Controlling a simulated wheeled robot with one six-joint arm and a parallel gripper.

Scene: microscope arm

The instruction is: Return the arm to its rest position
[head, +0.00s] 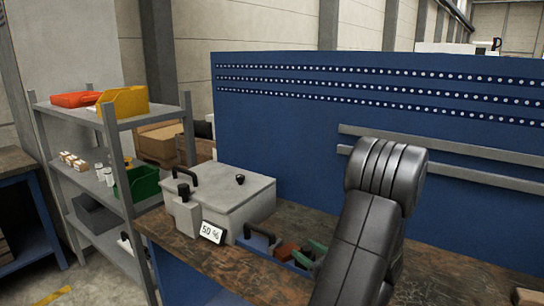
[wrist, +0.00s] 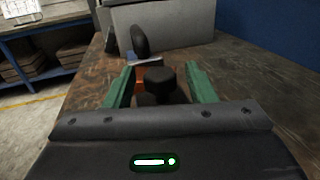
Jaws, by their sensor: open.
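My arm (head: 365,225) is a black padded link that rises in front of the bench in the head view and hides part of it. My gripper (head: 308,252) shows only in part there, as green fingers low beside the arm. In the wrist view my gripper (wrist: 160,84) has its two green fingers spread apart. A dark round knob (wrist: 160,77) shows between them, with an orange-brown piece (wrist: 139,86) behind its left side. I see no grip on either. That piece also shows in the head view (head: 287,250), left of the fingers.
A grey lidded box (head: 222,195) stands on the worn bench (head: 195,255), with a small sign (head: 211,232) in front. A blue item (head: 258,243) with a black handle is near the fingers. A blue perforated panel (head: 290,130) rises behind. Shelves (head: 150,112) stand at left.

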